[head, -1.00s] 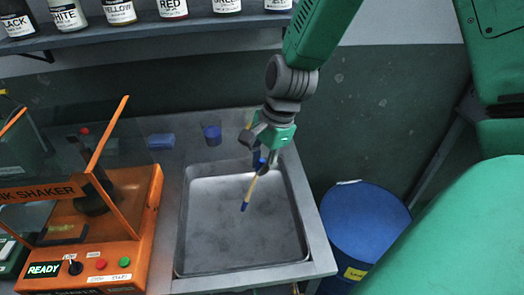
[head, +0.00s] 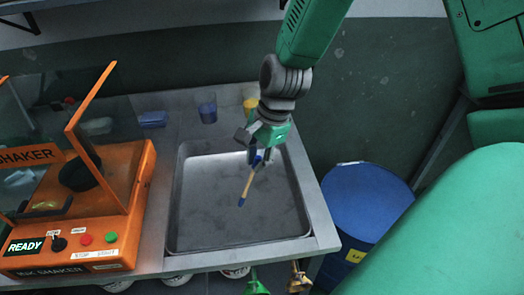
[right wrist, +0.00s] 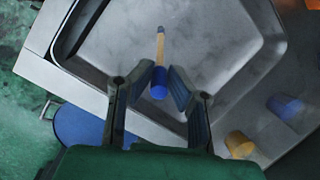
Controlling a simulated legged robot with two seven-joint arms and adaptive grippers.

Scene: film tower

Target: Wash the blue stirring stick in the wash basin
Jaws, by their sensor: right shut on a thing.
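The wash basin (head: 200,215) is a shallow grey metal sink set in the counter, and it also shows in the right wrist view (right wrist: 215,75). My right gripper (head: 259,162) is over the basin, shut on the blue stirring stick (head: 248,184). The stick has a wooden shaft with a blue upper end and a blue lower tip. It hangs tilted, tip down and to the left, over the basin floor. I cannot tell whether the tip touches the floor. In the right wrist view the stick (right wrist: 159,65) lies between the fingers. My left gripper is not in view.
An orange ink shaker (head: 125,215) stands left of the basin. A blue cup (head: 208,112) and a yellow cup (head: 250,106) stand behind it, with a blue block (head: 153,119) to their left. A blue barrel (head: 365,205) stands on the right.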

